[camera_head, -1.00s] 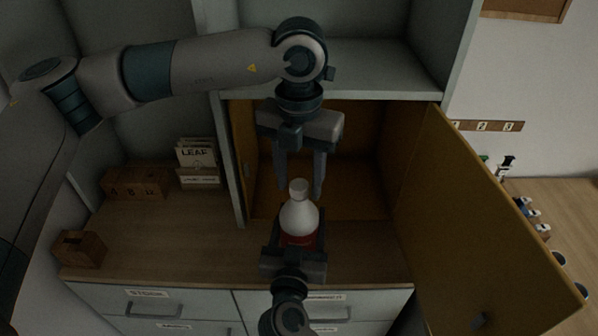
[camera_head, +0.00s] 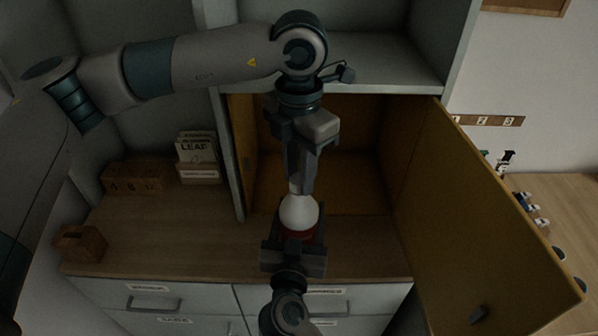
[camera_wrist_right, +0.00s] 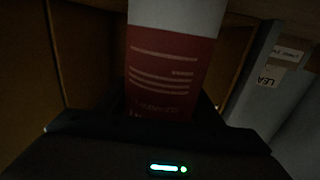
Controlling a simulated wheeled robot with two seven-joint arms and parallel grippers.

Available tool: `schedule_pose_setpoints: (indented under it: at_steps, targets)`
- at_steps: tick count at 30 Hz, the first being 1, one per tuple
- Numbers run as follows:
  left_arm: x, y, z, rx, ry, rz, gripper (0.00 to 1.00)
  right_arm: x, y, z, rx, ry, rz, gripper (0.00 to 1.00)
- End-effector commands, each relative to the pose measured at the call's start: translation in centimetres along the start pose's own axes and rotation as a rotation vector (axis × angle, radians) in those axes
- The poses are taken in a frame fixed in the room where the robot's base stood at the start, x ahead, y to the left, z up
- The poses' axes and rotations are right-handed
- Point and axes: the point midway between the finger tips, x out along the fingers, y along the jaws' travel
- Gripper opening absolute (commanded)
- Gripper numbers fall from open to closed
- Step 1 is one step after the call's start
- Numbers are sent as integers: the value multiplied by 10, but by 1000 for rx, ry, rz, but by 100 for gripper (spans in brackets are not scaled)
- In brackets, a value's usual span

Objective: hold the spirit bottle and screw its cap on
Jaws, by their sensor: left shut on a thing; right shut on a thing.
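The spirit bottle (camera_head: 298,213) stands upright in front of the open cupboard, with a white shoulder and a red label. The right wrist view shows its red label (camera_wrist_right: 170,72) close up. My right gripper (camera_head: 297,240) is shut around the bottle's body from the front. My left gripper (camera_head: 299,185) points down from above and is shut on the white cap (camera_head: 295,187) at the bottle's top. The fingers hide most of the cap and neck, so I cannot tell how the cap sits on the thread.
The cupboard door (camera_head: 480,215) stands open at the right. A wooden block (camera_head: 80,243), a numbered wooden box (camera_head: 133,178) and a card holder (camera_head: 198,172) are on the left of the counter (camera_head: 165,235). Drawers (camera_head: 190,298) lie below. The counter's middle left is clear.

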Motion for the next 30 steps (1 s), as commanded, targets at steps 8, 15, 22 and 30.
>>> schedule_pose_setpoints:
  at_steps: [8,15,22,30]
  targets:
    - [0,0,0,431,2,1,0,0,0,0,0,-1,1,0]
    - [1,0,0,806,1,1,0,0,0,0,0,-1,1,0]
    - [1,1,0,1164,2,2,0,0,0,0,0,-1,1,0]
    - [1,1,0,1582,2,2,0,0,1,0,0,0,1,0]
